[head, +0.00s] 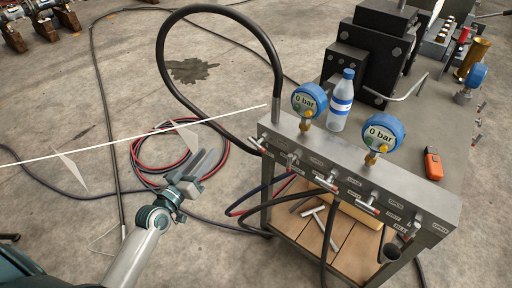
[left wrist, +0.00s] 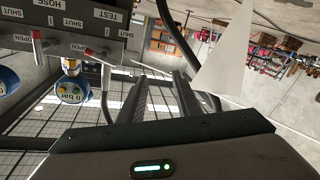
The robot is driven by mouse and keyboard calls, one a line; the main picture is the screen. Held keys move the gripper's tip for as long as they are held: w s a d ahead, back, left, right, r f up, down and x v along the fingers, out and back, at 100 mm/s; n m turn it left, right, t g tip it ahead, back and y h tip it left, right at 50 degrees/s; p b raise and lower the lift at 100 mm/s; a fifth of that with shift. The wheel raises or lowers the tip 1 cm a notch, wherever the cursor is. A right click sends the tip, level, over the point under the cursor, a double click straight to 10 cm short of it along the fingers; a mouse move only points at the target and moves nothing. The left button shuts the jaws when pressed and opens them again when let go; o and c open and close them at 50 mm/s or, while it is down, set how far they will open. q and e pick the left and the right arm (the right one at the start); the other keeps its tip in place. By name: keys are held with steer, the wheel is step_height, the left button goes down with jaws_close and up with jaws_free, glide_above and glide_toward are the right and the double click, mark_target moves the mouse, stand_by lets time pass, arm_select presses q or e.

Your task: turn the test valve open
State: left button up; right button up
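The grey valve manifold (head: 355,182) stands on a bench at the right, with several red-handled levers along its front. In the left wrist view the TEST label (left wrist: 104,14) shows near the manifold's end, with SHUT and OPEN marks beside it. A red-tipped lever (left wrist: 98,55) sits below that label. The leftmost lever (head: 257,145) shows in the head view, its label too small to read there. My left gripper (head: 203,158) is open and empty, left of the manifold and apart from the levers. Its fingers (left wrist: 163,95) show a gap between them. My right gripper is not in view.
A white line with pennants (head: 75,172) stretches across near my left gripper; one pennant hangs close by it. A black hose (head: 165,50) arches from the manifold's left end. Two blue gauges (head: 309,100) reading 0 bar and a bottle (head: 341,98) stand at the manifold. Coiled hoses (head: 147,150) lie on the floor.

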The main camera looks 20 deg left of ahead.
arm_select(q)
steer(key=w+a+r+m+t+h, duration=0.1)
steer(key=w+r+m+h, duration=0.15)
steer(key=m, duration=0.75)
steer(key=w+a+r+m+t+h, duration=0.1)
steer(key=r+m+h, duration=0.25)
steer(key=m, duration=0.65)
steer(key=s+d+f+m+g+h, duration=0.1)
steer(key=s+f+m+g+h, duration=0.1)
steer(key=m, duration=0.6)
steer(key=s+d+f+m+g+h, duration=0.1)
steer(key=s+f+m+g+h, duration=0.2)
steer(key=m+g, duration=0.4)
steer(key=shift+m+h+b, duration=0.45)
steer(key=shift+m+h, duration=0.05)
steer(key=shift+h, duration=0.2)
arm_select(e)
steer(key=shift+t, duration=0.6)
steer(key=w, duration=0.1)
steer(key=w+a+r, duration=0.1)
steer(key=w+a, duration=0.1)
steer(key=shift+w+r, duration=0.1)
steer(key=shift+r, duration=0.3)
arm_select(q)
steer(key=shift+d, duration=0.1)
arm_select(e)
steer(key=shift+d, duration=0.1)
